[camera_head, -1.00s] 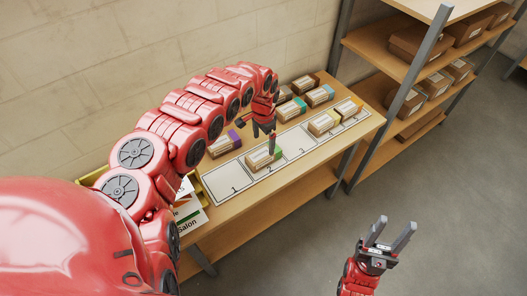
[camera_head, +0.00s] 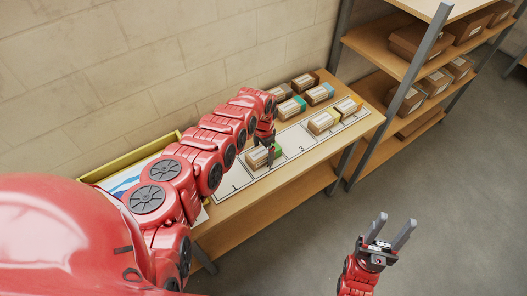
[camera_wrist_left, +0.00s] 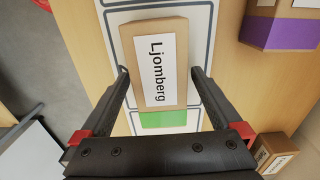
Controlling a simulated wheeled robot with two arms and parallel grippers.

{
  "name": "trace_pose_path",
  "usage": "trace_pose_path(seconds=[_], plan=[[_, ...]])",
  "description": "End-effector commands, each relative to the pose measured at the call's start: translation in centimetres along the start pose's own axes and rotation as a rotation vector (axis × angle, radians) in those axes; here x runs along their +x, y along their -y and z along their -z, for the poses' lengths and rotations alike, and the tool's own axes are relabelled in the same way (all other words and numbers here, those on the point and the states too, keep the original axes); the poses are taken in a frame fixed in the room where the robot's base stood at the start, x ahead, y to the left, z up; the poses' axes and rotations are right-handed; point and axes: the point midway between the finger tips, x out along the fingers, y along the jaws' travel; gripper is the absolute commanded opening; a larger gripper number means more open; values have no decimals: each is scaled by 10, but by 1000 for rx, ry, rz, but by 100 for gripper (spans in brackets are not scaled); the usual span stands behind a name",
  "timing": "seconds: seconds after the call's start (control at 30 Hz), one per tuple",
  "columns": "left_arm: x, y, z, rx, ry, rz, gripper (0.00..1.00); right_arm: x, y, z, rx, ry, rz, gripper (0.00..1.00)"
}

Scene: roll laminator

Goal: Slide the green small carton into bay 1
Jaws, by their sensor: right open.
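The green small carton (camera_head: 258,158) is a brown box with a white label and a green end, lying in bay 2 of the white marked strip. Bay 1 (camera_head: 226,182) is at the strip's near left end and partly hidden by my arm. My right gripper (camera_head: 391,231) is open and empty over the floor.
Cartons with teal ends (camera_head: 320,93) stand behind the strip, and others (camera_head: 323,122) lie farther along it. A purple-ended carton (camera_wrist_left: 280,30) is close beside the left gripper. A yellow-edged tray (camera_head: 130,160) is at the table's left. Shelving (camera_head: 410,70) stands at right.

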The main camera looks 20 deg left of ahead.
Motion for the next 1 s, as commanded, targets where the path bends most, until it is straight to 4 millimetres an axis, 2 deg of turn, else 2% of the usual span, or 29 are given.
trace_pose_path(seconds=[0.03,0.07,0.47,1.0], plan=[[0,0,0,0,0,0,89,0,0,0,0,0,0,50],[0,0,0,0,0,0,84,0,0,0,0,0,0,50],[0,0,0,-1,-1,0,12,0,0,0,0,0,0,50],[-2,1,-14,-2,0,0,11,23,-1,4,0,0,0,50]])
